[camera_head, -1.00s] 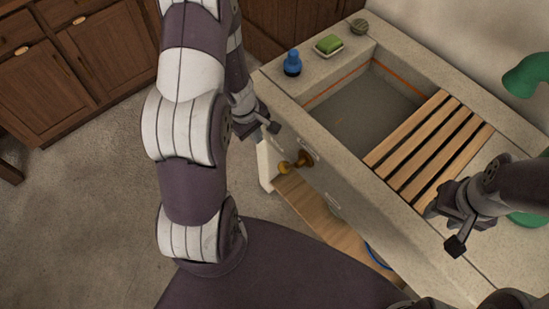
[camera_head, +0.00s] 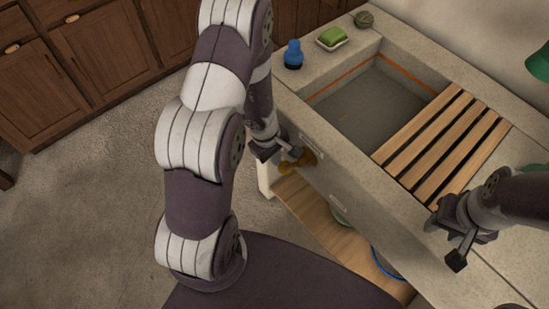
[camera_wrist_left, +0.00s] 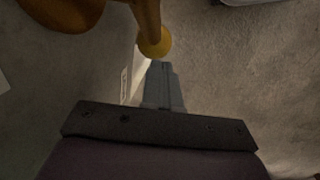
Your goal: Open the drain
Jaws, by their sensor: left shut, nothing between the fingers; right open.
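A brass drain handle (camera_head: 308,158) is on the front face of the stone sink (camera_head: 330,160). My left gripper (camera_head: 290,152) is beside the handle, on its left. In the left wrist view the handle's arm (camera_wrist_left: 147,15) hangs from the top and ends in a round knob (camera_wrist_left: 155,42). My shut, empty left fingers (camera_wrist_left: 163,68) are just short of that knob; whether they touch it I cannot tell. The grey basin (camera_head: 370,108) is partly covered by a wooden slatted rack (camera_head: 432,140). My right gripper (camera_head: 447,242) is open and empty over the counter's front right.
A blue bottle (camera_head: 293,54), a green soap (camera_head: 332,36) on a dish and a round grey ball (camera_head: 364,19) stand along the left rim. A wooden shelf (camera_head: 315,213) with a blue-rimmed bowl (camera_head: 388,263) is below the sink. The floor at left is clear.

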